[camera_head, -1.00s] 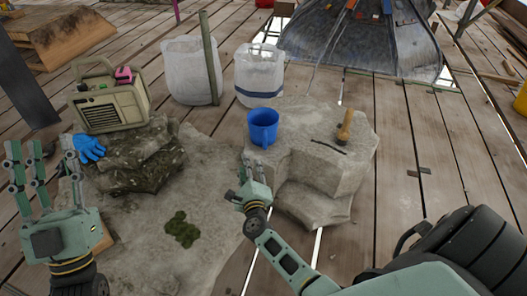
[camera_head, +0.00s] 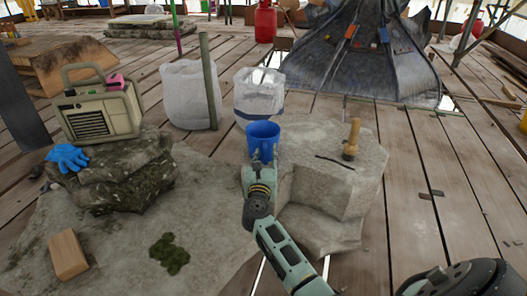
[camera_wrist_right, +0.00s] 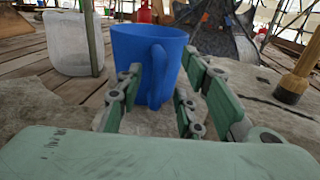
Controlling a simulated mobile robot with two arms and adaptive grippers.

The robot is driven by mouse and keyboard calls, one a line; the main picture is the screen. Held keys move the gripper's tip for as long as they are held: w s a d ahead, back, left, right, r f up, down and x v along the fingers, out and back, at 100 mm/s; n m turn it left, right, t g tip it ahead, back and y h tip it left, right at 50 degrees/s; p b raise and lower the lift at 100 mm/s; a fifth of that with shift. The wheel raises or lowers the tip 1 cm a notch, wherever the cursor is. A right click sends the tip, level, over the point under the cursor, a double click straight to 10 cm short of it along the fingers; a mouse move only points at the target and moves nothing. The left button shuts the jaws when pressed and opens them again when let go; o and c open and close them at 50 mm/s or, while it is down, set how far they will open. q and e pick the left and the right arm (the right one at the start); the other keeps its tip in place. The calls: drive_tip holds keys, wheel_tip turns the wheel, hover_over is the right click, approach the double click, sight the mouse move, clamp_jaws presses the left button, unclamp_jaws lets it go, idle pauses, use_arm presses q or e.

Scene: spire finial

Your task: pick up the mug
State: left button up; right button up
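The blue mug (camera_head: 262,136) stands upright on the pale stone block (camera_head: 340,190) in the head view. My right gripper (camera_head: 259,164) is just in front of the mug, on its near side. In the right wrist view, the mug (camera_wrist_right: 148,50) is ahead with its handle (camera_wrist_right: 157,78) facing me. The fingers of my right gripper (camera_wrist_right: 155,92) are spread apart on either side of the handle. I cannot tell whether they touch it. My left gripper is out of the head view.
A wooden-handled tool (camera_head: 351,140) stands on the block right of the mug, beside a thin dark strip (camera_head: 334,162). White buckets (camera_head: 188,95) are behind. A radio (camera_head: 100,108) and blue glove (camera_head: 67,157) rest on a rock at left. A wooden block (camera_head: 68,254) lies in front.

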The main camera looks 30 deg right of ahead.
drive_tip(key=shift+x, duration=0.9)
drive_tip(key=shift+c, duration=0.3)
clamp_jaws()
